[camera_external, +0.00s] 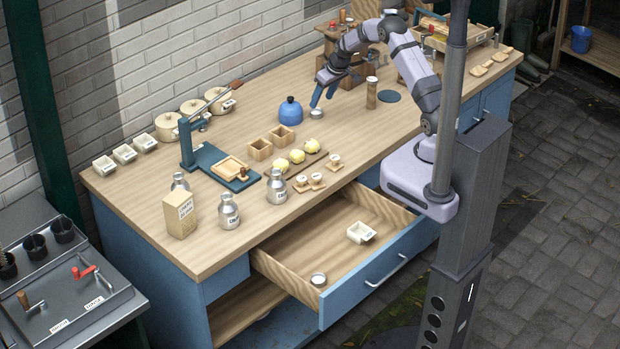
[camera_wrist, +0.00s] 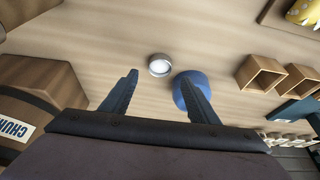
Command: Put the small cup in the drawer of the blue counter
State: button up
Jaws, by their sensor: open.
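A small round metal cup (camera_external: 316,113) with a pale inside stands on the top of the blue counter (camera_external: 362,128). In the wrist view the cup (camera_wrist: 160,65) lies just beyond the fingertips, in line with the gap between them. My gripper (camera_external: 322,97) is open and empty, pointing down at the cup from above; it also shows in the wrist view (camera_wrist: 158,76). The drawer (camera_external: 345,212) is pulled out at the front. Inside are a similar small round cup (camera_external: 318,279) near its front left corner and a white labelled box (camera_external: 361,232).
A wooden cylinder (camera_external: 371,94) stands to the right. Wooden boxes (camera_external: 259,149) and metal cans (camera_external: 276,187) are nearer. The drawer's middle has free room.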

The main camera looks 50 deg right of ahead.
jog(key=b+v, duration=0.1)
jog(key=v, duration=0.5)
jog(key=shift+s+a, duration=0.1)
jog(key=shift+s, duration=0.05)
jog(key=s+a+g, duration=0.1)
jog(key=s+a, duration=0.3)
jog(key=s, duration=0.6)
jog(key=s+a+g, duration=0.2)
jog(key=s+a, duration=0.2)
jog(key=s, duration=0.7)
jog(key=s+a+g, duration=0.1)
jog(key=s+a, duration=0.3)
jog(key=s, duration=0.6)
jog(key=shift+s+a+f+g, duration=0.2)
jog(key=shift+a+f+g, duration=0.1)
jog(key=shift+a+f, duration=0.05)
jog(key=shift+o, duration=0.4)
jog(key=shift+s, duration=0.3)
